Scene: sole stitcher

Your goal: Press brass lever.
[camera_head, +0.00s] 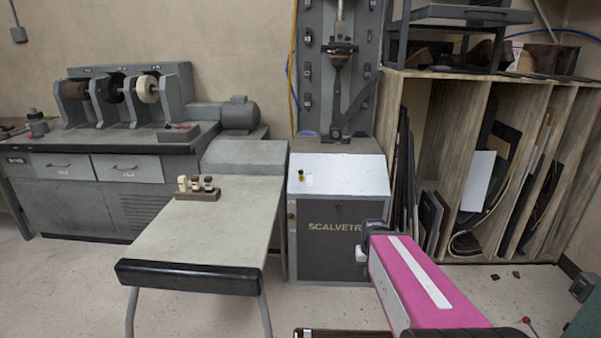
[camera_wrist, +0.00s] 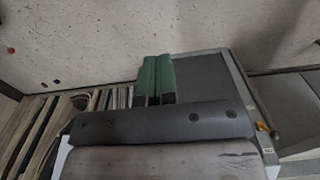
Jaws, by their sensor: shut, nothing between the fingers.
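In the wrist view, which looks upside down, a small yellow piece (camera_wrist: 262,127) that looks like this lever is at the right edge of the machine. My gripper (camera_wrist: 156,57) has two green fingers side by side, shut and empty, in front of the machine's grey front panel. It is apart from the lever in the picture. In the head view my pink arm reaches towards the machine's lower right and I cannot make out the fingers.
A table (camera_head: 205,235) with a small bottle rack (camera_head: 198,194) stands left of the machine. A bench with grinding wheels (camera_head: 147,90) is further left. A wooden rack (camera_head: 455,150) of boards stands close on the right. Some floor is free in front.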

